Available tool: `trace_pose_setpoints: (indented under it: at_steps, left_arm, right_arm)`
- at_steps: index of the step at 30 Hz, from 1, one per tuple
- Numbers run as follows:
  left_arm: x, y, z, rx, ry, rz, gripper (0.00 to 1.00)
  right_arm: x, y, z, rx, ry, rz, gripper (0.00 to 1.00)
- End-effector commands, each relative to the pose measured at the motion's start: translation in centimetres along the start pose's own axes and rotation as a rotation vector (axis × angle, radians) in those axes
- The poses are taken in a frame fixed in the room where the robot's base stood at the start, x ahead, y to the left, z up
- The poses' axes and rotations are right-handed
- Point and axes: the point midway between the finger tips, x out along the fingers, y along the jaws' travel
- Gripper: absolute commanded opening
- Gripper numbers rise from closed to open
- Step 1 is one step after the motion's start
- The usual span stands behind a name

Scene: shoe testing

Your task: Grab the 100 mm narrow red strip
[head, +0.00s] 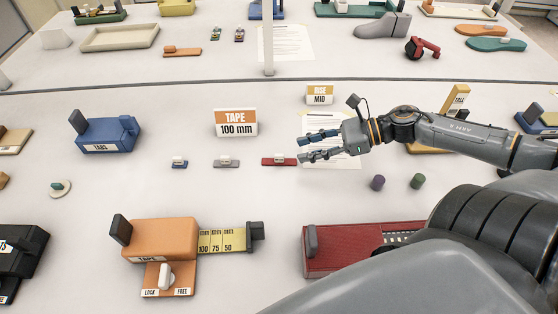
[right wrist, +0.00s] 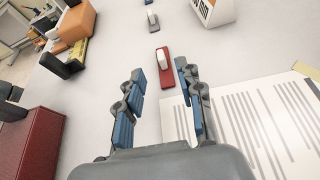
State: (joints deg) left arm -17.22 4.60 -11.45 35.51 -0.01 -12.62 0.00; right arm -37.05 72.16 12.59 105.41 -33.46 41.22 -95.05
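The narrow red strip (head: 280,161) lies flat on the white table, with a small white block on top of it. In the right wrist view the red strip (right wrist: 163,62) lies ahead of and between the fingertips. My right gripper (head: 302,147) is open and empty, its fingers pointing left just right of the red strip; its fingers also show spread in the right wrist view (right wrist: 160,78). My left gripper is not in view.
A "TAPE 100 mm" sign (head: 236,122) stands behind the strips. A printed sheet (head: 345,160) lies under my right gripper. Purple (head: 377,183) and green (head: 417,181) cylinders stand nearby. An orange tape device (head: 160,240) and a red box (head: 345,262) are in front.

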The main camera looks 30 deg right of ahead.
Motion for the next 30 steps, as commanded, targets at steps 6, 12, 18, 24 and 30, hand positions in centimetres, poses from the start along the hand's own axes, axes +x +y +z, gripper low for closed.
trace_pose_setpoints:
  at_steps: [6, 12, 18, 24, 30]
  left_arm:
    - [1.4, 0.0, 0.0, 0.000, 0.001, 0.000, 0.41]
    - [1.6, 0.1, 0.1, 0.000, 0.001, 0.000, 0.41]
    - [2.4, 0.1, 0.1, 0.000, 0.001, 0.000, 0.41]
    - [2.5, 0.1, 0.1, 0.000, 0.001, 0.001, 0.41]
    - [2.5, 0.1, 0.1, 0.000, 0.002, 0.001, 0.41]
  right_arm:
    - [2.3, -0.1, -0.1, -0.003, -0.002, 0.000, 0.37]
    - [3.0, 0.0, 0.0, -0.001, -0.002, 0.000, 0.37]
    - [4.6, 0.0, -0.1, -0.005, -0.003, 0.000, 0.37]
    - [6.3, 0.0, 0.0, -0.003, -0.004, -0.002, 0.37]
    - [7.6, 0.0, 0.0, -0.002, -0.003, -0.002, 0.37]
